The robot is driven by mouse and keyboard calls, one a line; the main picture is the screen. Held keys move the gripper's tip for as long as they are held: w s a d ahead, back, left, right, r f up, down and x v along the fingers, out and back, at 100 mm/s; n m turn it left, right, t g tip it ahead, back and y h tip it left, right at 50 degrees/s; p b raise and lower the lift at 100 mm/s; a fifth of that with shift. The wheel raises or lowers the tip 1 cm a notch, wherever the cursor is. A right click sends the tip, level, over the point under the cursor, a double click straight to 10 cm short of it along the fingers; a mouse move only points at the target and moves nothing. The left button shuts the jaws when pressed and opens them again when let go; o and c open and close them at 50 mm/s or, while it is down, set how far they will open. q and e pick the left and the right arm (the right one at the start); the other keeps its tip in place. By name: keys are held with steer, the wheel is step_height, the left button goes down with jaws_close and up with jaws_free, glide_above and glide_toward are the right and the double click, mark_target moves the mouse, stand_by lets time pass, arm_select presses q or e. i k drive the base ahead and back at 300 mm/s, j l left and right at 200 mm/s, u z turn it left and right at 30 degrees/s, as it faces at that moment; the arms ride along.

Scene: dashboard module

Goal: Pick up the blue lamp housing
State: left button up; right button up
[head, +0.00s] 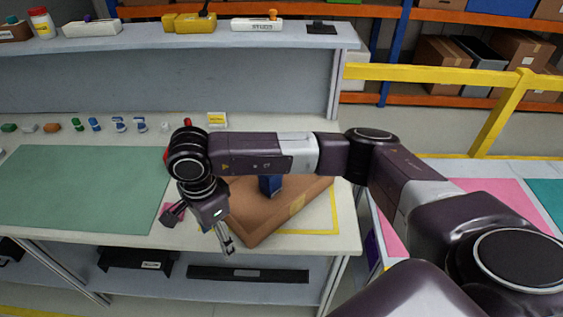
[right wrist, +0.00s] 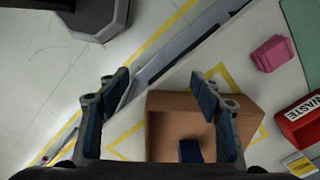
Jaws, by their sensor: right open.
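The blue lamp housing (head: 270,186) is a small dark blue block at the brown cardboard box (head: 265,222) on the right part of the workbench. My right arm partly covers it in the head view. In the right wrist view the blue housing (right wrist: 190,151) shows low, near the inner side of the right-hand finger. My right gripper (head: 198,228) is open and empty, left of the housing and near the bench's front edge. Its spread fingers also show in the right wrist view (right wrist: 160,86), apart from the housing. My left gripper is not in view.
A green mat (head: 80,188) covers the bench's left part. Several small parts (head: 95,124) stand in a row behind it. A red waste bin (right wrist: 302,122) and a pink container (right wrist: 270,53) are close by. A yellow railing (head: 430,76) stands behind right.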

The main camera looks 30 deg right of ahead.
mark_target(270, 185)
steer(key=i+l, duration=0.15)
steer(key=l, duration=0.2)
steer(key=i+l, duration=0.15)
steer(key=l, duration=0.2)
steer(key=i+l, duration=0.15)
steer(key=l, duration=0.2)
